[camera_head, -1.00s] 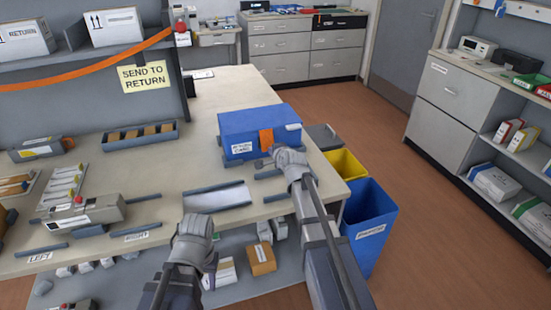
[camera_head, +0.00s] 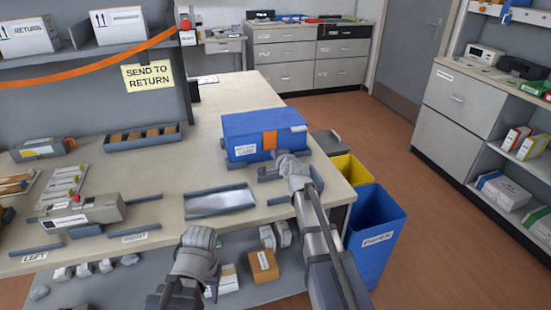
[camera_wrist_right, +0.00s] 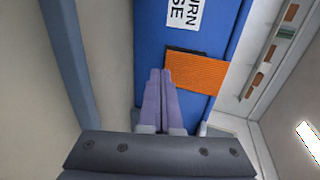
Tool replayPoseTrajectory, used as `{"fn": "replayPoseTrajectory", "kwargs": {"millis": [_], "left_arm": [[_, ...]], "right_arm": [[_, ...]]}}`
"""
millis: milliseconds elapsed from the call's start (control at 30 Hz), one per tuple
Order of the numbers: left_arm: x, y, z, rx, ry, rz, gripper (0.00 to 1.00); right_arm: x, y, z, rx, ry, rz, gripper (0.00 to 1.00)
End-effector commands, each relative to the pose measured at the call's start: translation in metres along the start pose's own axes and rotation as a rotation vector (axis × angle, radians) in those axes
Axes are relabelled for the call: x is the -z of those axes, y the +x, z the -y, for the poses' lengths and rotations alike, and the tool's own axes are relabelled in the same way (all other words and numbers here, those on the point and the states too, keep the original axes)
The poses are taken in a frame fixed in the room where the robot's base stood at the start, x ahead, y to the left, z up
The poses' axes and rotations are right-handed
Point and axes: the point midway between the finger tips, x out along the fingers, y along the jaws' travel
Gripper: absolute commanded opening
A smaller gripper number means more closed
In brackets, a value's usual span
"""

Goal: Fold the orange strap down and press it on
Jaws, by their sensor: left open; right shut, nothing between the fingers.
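A blue box (camera_head: 240,128) with a white label stands near the right end of the table. An orange strap (camera_head: 270,141) hangs down its front face. The strap (camera_wrist_right: 200,72) also shows in the right wrist view, with a dark edge at its end; I cannot tell whether it is stuck down. My right gripper (camera_head: 279,154) is shut and empty in front of the box, by the strap's lower end. In the right wrist view its fingertips (camera_wrist_right: 160,72) are together beside the strap's end. My left gripper (camera_head: 200,236) is open, at the table's front edge, away from the box.
Yellow (camera_head: 352,168) and blue (camera_head: 376,222) bins stand beyond the table's right edge. A machine (camera_head: 85,209) sits at left.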

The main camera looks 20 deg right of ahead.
Motion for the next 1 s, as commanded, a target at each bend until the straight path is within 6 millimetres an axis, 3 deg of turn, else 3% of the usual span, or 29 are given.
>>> {"fn": "replayPoseTrajectory", "kwargs": {"millis": [300,1000], "left_arm": [[0.000,0.006,-0.001,0.000,0.000,0.000,0.41],[0.000,0.006,-0.001,0.000,0.000,0.000,0.41]], "right_arm": [[0.000,0.012,-0.002,0.000,0.000,0.000,0.00],[0.000,0.015,-0.001,-0.001,0.000,0.000,0.00]]}}
